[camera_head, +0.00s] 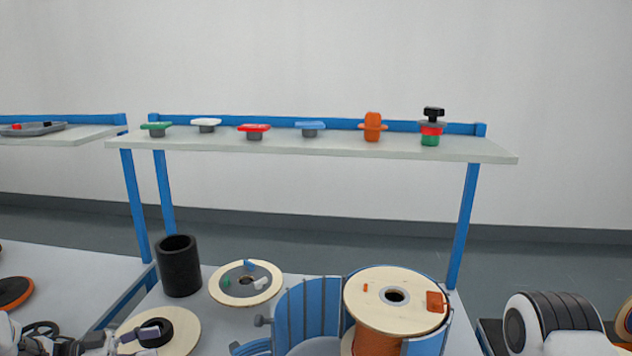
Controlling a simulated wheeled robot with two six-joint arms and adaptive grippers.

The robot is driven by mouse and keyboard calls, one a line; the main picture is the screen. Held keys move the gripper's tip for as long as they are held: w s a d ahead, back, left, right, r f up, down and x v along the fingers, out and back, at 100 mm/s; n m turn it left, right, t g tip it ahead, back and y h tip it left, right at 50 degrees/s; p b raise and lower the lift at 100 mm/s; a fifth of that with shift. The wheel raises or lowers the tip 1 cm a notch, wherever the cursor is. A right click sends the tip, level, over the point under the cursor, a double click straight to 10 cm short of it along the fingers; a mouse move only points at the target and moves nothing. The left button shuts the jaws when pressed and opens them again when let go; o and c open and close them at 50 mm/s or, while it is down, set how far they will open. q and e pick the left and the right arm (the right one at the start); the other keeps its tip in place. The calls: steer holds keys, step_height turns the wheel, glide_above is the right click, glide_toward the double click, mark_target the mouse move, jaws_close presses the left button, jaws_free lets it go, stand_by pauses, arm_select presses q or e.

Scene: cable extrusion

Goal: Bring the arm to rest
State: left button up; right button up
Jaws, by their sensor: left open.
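My left gripper (132,338) is at the bottom left edge of the head view, partly cut off. It is open, with its fingers over or beside a flat wooden disc (183,338) that has a black hub (155,331). I see nothing held between the fingers. Its arm comes in low from the left.
A black cylinder (179,266) and another wooden disc (227,297) stand behind the gripper. A raised shelf (330,150) carries several small coloured parts.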

arm_select(q)
steer(key=s+d+f+n+t+y+p, duration=0.1)
steer(key=d+f+n+y+p, duration=0.2)
steer(key=d, duration=0.9)
steer(key=s+d+n+t+p, duration=0.15)
steer(key=d+n, duration=0.35)
steer(key=d, duration=0.7)
steer(key=s+f+n+g+y+p, duration=0.1)
steer(key=s+f+n+g+y, duration=0.1)
steer(key=s+f+y, duration=0.5)
steer(key=s+f+n+g+y+p, duration=0.1)
steer(key=s+f+n+g+y, duration=0.2)
steer(key=s, duration=0.7)
steer(key=s+a+f+g+y, duration=0.1)
steer(key=s+a+g+y, duration=0.2)
steer(key=s+a, duration=0.4)
steer(key=s+g, duration=0.1)
steer(key=s, duration=0.5)
steer(key=shift+s+a+n+y, duration=0.15)
steer(key=shift+s+n+y, duration=0.05)
steer(key=shift+n+y, duration=0.1)
